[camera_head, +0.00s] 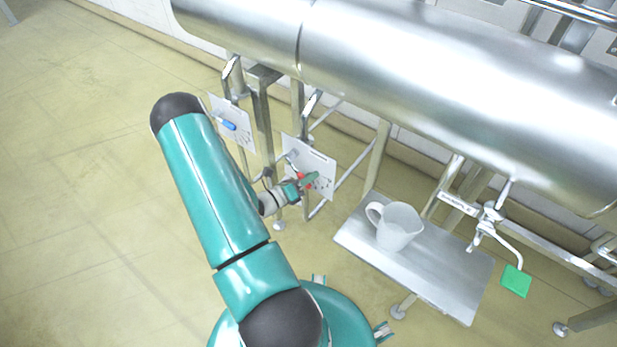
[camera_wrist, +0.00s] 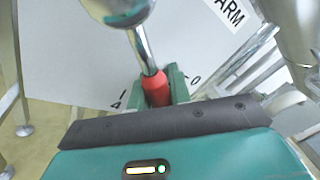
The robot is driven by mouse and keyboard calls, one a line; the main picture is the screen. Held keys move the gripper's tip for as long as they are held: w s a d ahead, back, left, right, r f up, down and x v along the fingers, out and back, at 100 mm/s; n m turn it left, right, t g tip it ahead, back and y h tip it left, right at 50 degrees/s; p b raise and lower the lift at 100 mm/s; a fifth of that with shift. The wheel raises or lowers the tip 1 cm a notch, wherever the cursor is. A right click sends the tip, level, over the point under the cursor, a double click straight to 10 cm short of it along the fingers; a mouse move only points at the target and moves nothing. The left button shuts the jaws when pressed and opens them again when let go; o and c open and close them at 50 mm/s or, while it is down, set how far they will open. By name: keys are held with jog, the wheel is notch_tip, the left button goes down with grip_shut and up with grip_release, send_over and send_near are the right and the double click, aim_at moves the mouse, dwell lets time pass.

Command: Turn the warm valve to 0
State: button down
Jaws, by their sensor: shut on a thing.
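The warm valve has a red handle (camera_wrist: 155,89) on a metal stem (camera_wrist: 143,45), in front of a white dial panel (camera_wrist: 80,40) marked "ARM" at its visible edge. My gripper (camera_wrist: 158,86) is shut on the red handle, with a green finger on each side. The other marks are hidden by my gripper. In the head view the warm valve's panel (camera_head: 318,162) stands below the big pipe, with my gripper (camera_head: 308,180) at its front.
A second panel with a blue handle (camera_head: 228,125) stands to the left. A white pitcher (camera_head: 397,228) rests on a metal shelf (camera_head: 445,283) at the right. The large steel pipe (camera_head: 420,70) runs above. Open floor lies left.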

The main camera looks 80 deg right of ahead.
notch_tip(320, 180, up, 6)
jog(key=s+n+h, duration=0.1)
jog(key=n+h, duration=0.1)
jog(key=n, duration=0.7)
jog(key=shift+s+a+h, duration=0.3)
jog(key=shift+s+a, duration=0.05)
jog(key=shift+a, duration=0.1)
jog(key=c, duration=1.3)
grip_release()
jog(key=v, duration=1.3)
jog(key=shift+w+a, duration=0.2)
jog(key=shift+a, duration=0.15)
